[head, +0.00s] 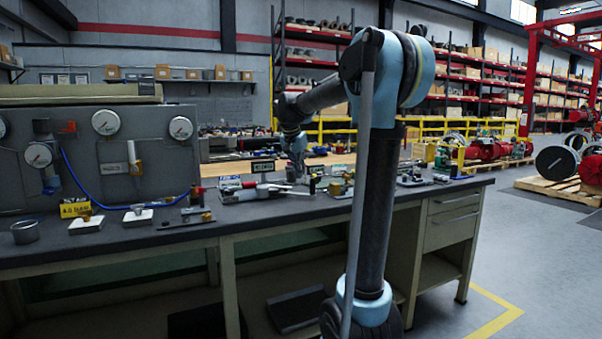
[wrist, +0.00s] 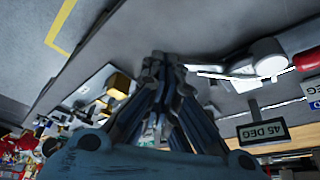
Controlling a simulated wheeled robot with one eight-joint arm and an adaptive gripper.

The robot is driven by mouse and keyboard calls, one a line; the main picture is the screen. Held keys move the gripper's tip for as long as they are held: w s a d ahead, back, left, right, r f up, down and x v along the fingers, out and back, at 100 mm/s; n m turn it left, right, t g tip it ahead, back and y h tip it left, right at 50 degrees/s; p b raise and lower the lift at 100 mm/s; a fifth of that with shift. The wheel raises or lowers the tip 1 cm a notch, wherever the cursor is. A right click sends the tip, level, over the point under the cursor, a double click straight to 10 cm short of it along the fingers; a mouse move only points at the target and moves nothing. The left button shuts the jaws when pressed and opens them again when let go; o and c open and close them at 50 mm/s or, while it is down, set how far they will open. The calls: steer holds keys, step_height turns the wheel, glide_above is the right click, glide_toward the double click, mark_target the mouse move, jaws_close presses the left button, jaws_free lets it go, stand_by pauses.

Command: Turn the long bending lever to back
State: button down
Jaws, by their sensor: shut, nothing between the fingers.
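The long bending lever, a thin silver bar, lies low over the bench top in the head view (head: 287,190). In the wrist view what looks like the same lever (wrist: 225,74) runs from beside my fingertips to a round pale hub at the right. My gripper (head: 299,180) is low over the bench, at the lever's right part. In the wrist view my gripper (wrist: 164,62) has its fingertips together with nothing between them. The tips are close to the lever's left end; I cannot tell whether they touch it.
A "45 DEG" sign (wrist: 262,132) stands by the lever. Small tools and fittings crowd the grey workbench (head: 150,238) on both sides. A panel with gauges (head: 106,123) stands at the back left. In the wrist view, brass fittings (wrist: 119,85) lie left of my gripper.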

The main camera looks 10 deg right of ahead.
steer(key=x, duration=0.7)
steer(key=shift+w+f, duration=0.1)
steer(key=shift+f, duration=0.2)
steer(key=shift+w+d+r, duration=0.1)
steer(key=shift+w+d, duration=0.6)
steer(key=shift+w, duration=0.3)
steer(key=shift+w+d, duration=0.4)
steer(key=shift+w, duration=0.2)
steer(key=shift+w+a, duration=0.1)
steer(key=shift+a, duration=0.05)
